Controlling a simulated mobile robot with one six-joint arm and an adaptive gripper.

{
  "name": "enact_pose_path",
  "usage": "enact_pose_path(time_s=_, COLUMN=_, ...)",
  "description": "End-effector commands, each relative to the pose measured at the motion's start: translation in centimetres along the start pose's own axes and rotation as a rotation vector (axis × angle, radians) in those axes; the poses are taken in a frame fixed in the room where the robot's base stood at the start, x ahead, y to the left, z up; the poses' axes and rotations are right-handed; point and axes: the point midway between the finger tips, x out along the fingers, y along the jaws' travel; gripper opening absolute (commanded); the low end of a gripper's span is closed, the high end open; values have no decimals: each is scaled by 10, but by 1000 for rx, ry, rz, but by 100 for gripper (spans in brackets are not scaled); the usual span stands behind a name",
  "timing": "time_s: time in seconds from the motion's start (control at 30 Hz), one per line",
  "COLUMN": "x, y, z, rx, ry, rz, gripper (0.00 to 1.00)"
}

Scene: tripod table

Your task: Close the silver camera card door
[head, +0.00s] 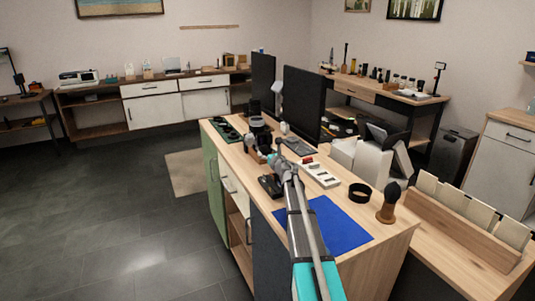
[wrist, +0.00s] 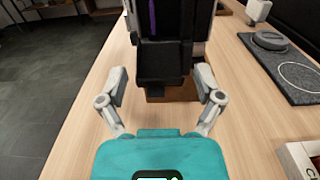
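The camera (wrist: 194,20) stands at the top centre of the wrist view, dark with a little silver, cut off by the frame. Its card door (wrist: 163,64) appears as a black flap hanging open toward me, above a wooden block (wrist: 172,94). A thin purple strip shows in the opening behind it. My gripper (wrist: 161,86) is open and empty, one finger on each side of the flap and nearer to me. I cannot tell if either finger touches it. In the head view my gripper (head: 277,160) reaches over the table, partly hiding the camera area.
The wooden table (head: 385,240) carries a blue mat (head: 335,228), a black ring (head: 360,193), a brush (head: 389,204) and a white tray (head: 320,175). A dark grey pad (wrist: 285,70) with round items lies right of the camera. Bare wood lies left of it.

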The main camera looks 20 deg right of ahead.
Motion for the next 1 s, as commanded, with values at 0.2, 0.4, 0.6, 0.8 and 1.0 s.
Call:
enact_pose_path(time_s=0.2, x=0, y=0, z=0, rx=0, ry=0, rz=1, gripper=33)
enact_pose_path(time_s=0.4, x=1, y=-1, z=0, rx=0, ry=0, rz=1, gripper=11)
enact_pose_path(time_s=0.6, x=1, y=0, z=1, rx=1, ry=7, rz=-1, gripper=10)
enact_pose_path(time_s=0.8, x=1, y=0, z=4, rx=0, ry=31, rz=-1, gripper=10)
enact_pose_path(time_s=1.0, x=1, y=1, z=7, rx=0, ry=78, rz=0, gripper=10)
